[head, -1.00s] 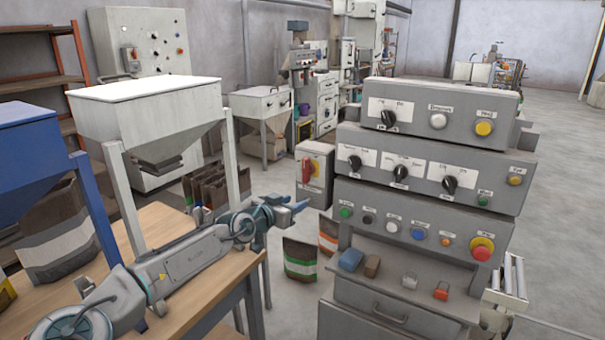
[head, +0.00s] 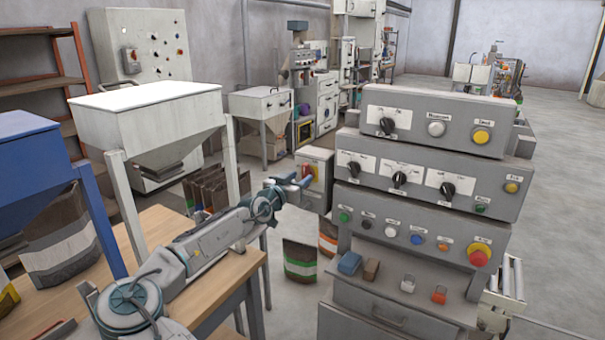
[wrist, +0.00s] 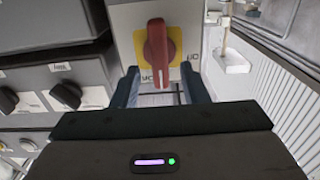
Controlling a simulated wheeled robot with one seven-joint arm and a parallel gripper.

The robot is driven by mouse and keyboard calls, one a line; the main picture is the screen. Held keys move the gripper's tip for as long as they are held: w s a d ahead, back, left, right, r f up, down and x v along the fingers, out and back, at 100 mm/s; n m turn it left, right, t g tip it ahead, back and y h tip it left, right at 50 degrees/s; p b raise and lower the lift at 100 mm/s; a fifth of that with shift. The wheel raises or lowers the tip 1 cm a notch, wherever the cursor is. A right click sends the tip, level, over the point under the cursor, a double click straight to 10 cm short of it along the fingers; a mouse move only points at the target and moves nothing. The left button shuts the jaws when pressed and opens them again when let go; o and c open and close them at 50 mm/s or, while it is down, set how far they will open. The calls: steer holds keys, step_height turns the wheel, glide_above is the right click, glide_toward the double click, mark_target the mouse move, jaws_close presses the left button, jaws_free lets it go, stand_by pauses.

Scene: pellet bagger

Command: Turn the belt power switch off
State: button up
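A red rotary handle on a yellow plate (wrist: 158,46) sits on a light grey box in the wrist view. Its long grip stands about upright in that picture. The same box (head: 319,157) shows in the head view behind my gripper (head: 300,182), which partly hides its face. In the wrist view my gripper (wrist: 160,90) is open, its two dark fingers apart. The handle's lower end lies between them in the picture; I cannot tell whether they touch it. The lettering beside the handle is too small to read surely, and no belt label is readable.
A tiered grey control console (head: 430,180) with black knobs and coloured buttons stands right of my gripper. A wooden table (head: 150,228) and a white hopper (head: 150,115) are at the left. Printed bags (head: 300,260) stand on the floor below.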

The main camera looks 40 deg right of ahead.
mark_target(306, 175)
steer(key=shift+x, duration=1.35)
steer(key=c, duration=0.6)
